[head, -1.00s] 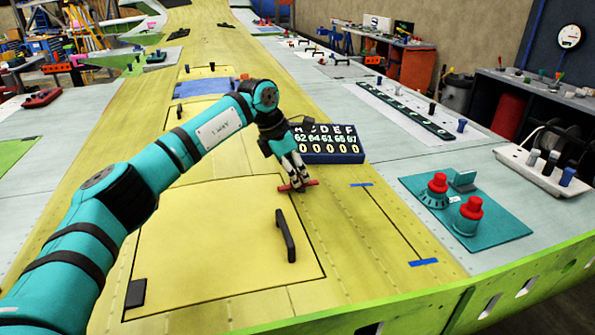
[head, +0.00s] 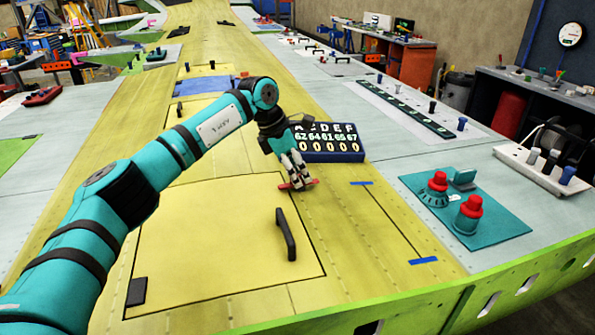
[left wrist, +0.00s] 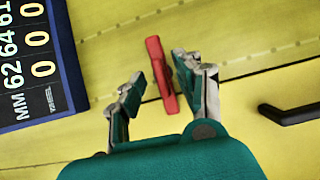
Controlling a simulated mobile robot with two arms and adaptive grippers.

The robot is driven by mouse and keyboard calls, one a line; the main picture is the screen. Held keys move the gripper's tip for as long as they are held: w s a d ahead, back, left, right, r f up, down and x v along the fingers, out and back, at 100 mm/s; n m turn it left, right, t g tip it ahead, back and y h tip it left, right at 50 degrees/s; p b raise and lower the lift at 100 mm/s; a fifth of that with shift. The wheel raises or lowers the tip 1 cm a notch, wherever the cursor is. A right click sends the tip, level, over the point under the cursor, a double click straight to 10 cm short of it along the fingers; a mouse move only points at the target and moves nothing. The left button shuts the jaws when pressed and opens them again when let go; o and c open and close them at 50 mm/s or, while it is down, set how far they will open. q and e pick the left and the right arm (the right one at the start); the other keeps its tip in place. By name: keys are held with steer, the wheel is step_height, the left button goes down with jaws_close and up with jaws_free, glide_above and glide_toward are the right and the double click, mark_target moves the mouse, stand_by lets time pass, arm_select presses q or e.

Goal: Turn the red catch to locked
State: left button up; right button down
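The red catch (head: 313,182) is a small bar on the yellow wing skin, at the far right corner of a yellow panel (head: 215,235). My left gripper (head: 296,184) is over it, fingers pointing down and hiding its middle in the head view. In the left wrist view the catch (left wrist: 160,72) lies between two parted fingers. It is close beside the right-hand finger, with a clear gap to the left-hand one. I cannot tell whether that finger touches it. My right gripper is in neither view.
A dark blue number display (head: 335,152) stands just beyond the gripper. A black handle (head: 286,234) rises from the panel nearer to me. A teal plate (head: 490,228) with two red-topped knobs is at the right.

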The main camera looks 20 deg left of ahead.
arm_select(q)
steer(key=v, duration=1.2)
steer(key=shift+w, duration=0.1)
